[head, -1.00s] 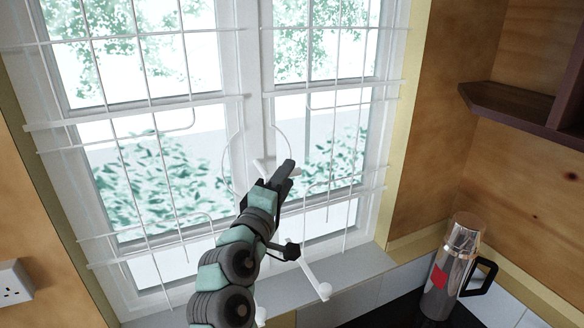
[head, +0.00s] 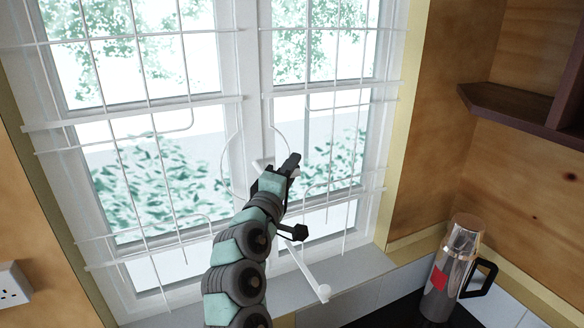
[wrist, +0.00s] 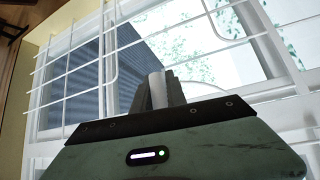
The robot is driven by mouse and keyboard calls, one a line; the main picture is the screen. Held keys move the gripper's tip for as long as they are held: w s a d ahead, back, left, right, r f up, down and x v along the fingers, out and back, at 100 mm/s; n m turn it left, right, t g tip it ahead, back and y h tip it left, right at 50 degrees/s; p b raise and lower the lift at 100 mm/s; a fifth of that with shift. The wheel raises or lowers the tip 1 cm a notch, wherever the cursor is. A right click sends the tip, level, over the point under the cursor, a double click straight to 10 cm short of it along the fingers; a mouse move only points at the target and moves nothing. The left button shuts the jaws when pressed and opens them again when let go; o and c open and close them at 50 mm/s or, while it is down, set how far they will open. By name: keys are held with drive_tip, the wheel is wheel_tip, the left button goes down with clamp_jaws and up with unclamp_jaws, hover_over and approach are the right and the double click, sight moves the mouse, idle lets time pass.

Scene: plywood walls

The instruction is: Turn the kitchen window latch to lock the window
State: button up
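The white latch (head: 259,165) is on the middle upright of the white window, partly hidden behind my gripper in the head view. My gripper (head: 291,164) is in front of the middle upright, at latch height and just to the right of the latch's visible part. A small white piece shows at the right side of the fingers; I cannot tell if it belongs to the latch. In the wrist view, my gripper's dark fingers (wrist: 158,90) have a pale strip between them. I cannot tell whether this is the latch handle or a finger face, nor whether they grip anything.
White wire bars (head: 160,130) cross both window panes, with curved gaps around the middle upright. A white stay rod (head: 308,272) with a round end slants down below my gripper. A steel flask (head: 452,268) stands on the right. A dark shelf (head: 515,112) is at upper right.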

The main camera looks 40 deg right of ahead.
clamp_jaws()
idle(0.9)
